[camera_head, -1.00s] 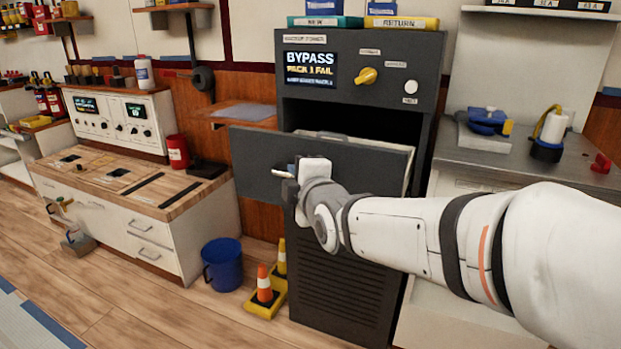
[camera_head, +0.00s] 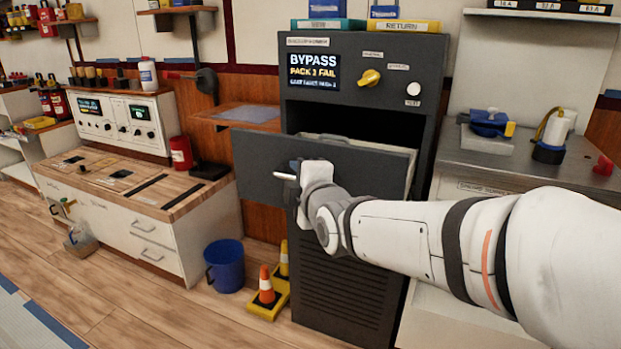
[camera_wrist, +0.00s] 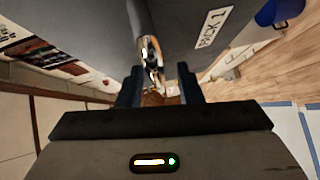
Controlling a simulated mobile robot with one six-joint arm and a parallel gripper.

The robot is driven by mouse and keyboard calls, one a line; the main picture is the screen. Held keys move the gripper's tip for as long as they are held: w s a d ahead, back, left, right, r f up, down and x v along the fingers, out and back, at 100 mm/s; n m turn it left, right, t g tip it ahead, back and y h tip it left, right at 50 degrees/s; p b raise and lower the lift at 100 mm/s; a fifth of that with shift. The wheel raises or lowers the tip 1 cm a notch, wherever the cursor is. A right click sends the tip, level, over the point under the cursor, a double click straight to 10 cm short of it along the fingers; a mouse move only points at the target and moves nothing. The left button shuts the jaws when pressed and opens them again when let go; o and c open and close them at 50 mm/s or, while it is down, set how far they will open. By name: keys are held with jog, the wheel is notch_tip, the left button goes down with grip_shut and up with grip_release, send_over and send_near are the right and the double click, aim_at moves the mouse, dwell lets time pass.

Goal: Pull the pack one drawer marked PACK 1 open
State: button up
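The dark grey drawer (camera_head: 258,178) stands pulled out of the tall grey cabinet (camera_head: 352,285), with a dark opening behind its front and part of its inside showing over the top edge. In the wrist view its front (camera_wrist: 195,30) carries a white PACK 1 label (camera_wrist: 213,27). A metal bar handle (camera_wrist: 146,25) runs from the top of the wrist view to between my fingers; its left end (camera_head: 285,176) shows in the head view. My gripper (camera_wrist: 160,92) is at the handle, its two dark fingers apart on either side of it, with a gap visible between them.
A wooden-topped workbench (camera_head: 125,180) is farther left. A metal counter (camera_head: 500,165) stands right of the cabinet, behind my arm. The floor at front left is clear.

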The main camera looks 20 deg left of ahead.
jog(key=p+v, duration=0.1)
jog(key=v, duration=0.6)
jog(key=shift+s+d+p, duration=0.25)
jog(key=shift+s+p, duration=0.05)
jog(key=shift+p, duration=0.05)
jog(key=shift+r, duration=0.1)
jog(key=d+r+m+g+h+p, duration=0.2)
jog(key=d+r+m+h+p, duration=0.15)
jog(key=d+m+p, duration=0.5)
jog(key=d+r+m+g+h+p, duration=0.25)
jog(key=d+m+h+p, duration=0.2)
jog(key=d+p, duration=0.65)
jog(key=s+d+r+m+g+h+p, duration=0.2)
jog(key=s+d+r+m+g+p, duration=0.3)
jog(key=s+d+m+p, duration=0.5)
jog(key=s+d+r+m, duration=0.1)
jog(key=s+d+r, duration=0.1)
jog(key=d, duration=0.1)
jog(key=shift+s+d+m+h+p, duration=0.25)
jog(key=shift+d+m+h+p, duration=0.05)
jog(key=shift+d+h+p, duration=0.1)
